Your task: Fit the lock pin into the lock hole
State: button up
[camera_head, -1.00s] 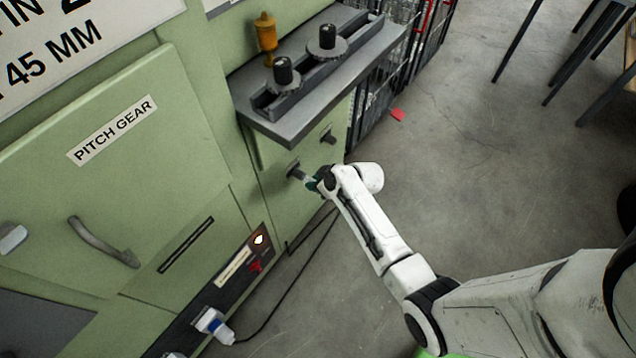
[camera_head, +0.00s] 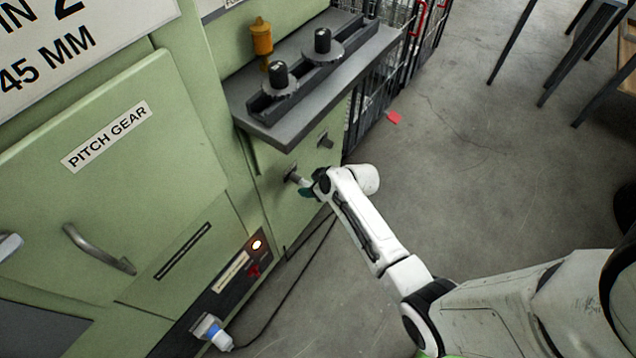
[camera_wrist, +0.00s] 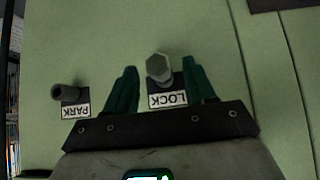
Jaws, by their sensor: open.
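A grey hex-headed pin (camera_wrist: 158,67) sticks out of the green panel at the plate marked LOCK (camera_wrist: 168,100), which reads upside down in the wrist view. The pin also shows in the head view (camera_head: 292,175). My gripper (camera_wrist: 160,72) is open, with one green finger on each side of the pin. Whether either finger touches it, I cannot tell. The hole behind the pin is hidden by its head. In the head view my gripper (camera_head: 307,187) is close to the panel, under the shelf.
A dark round peg (camera_wrist: 65,91) sticks out by the PARK plate (camera_wrist: 76,110). A cable (camera_head: 290,290) runs below. Open floor lies to the right.

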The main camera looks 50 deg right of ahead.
jog(key=p+v, duration=0.1)
jog(key=v, duration=0.9)
jog(key=shift+s+r+p, duration=0.2)
jog(key=shift+p, duration=0.1)
jog(key=s+a+r+g+p, duration=0.1)
jog(key=s+a+r+g, duration=0.2)
jog(key=s+a, duration=0.3)
jog(key=s+a+r+g+p, duration=0.1)
jog(key=s+a+r+g, duration=0.3)
jog(key=s, duration=0.7)
jog(key=a+r, duration=0.2)
jog(key=a, duration=0.1)
jog(key=shift+s+a+r+m+g+h, duration=0.2)
jog(key=shift+m+g+h, duration=0.1)
jog(key=shift+m, duration=0.1)
dwell(0.4)
